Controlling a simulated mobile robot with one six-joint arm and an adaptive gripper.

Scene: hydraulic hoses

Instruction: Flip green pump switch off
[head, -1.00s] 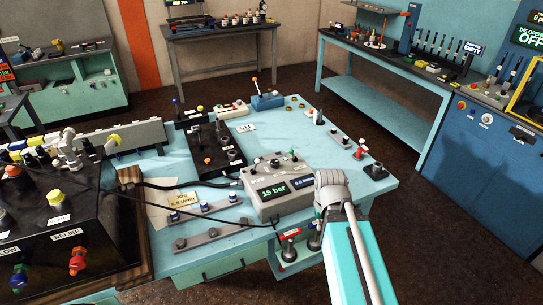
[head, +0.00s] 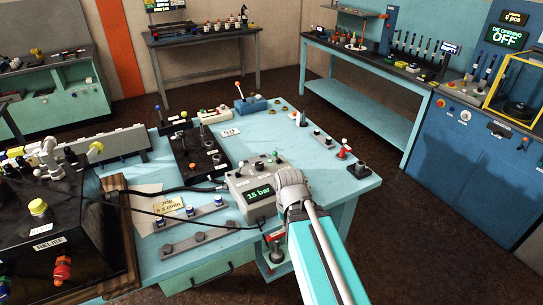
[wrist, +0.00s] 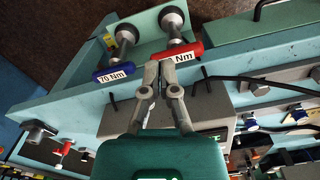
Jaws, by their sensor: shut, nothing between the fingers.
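The grey control box (head: 252,186) with a green "15 bar" display (head: 259,195) stands near the front edge of the light blue table (head: 330,165). Small knobs or switches sit on its top; I cannot make out clearly which is the green pump switch. My gripper (head: 288,180) is in front of the box's right part and hides its second display. In the wrist view, my gripper (wrist: 158,72) is shut and empty. Its tips are close to the red-collared torque wrench (wrist: 184,54) in the picture; contact cannot be told. The box (wrist: 205,105) is partly hidden behind the fingers.
A blue "70 Nm" wrench (wrist: 114,71) hangs beside the red one at the table edge. A black valve block (head: 202,160), cables and a hose rail (head: 198,238) lie left of the box. The table's right part holds small fittings (head: 342,152).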

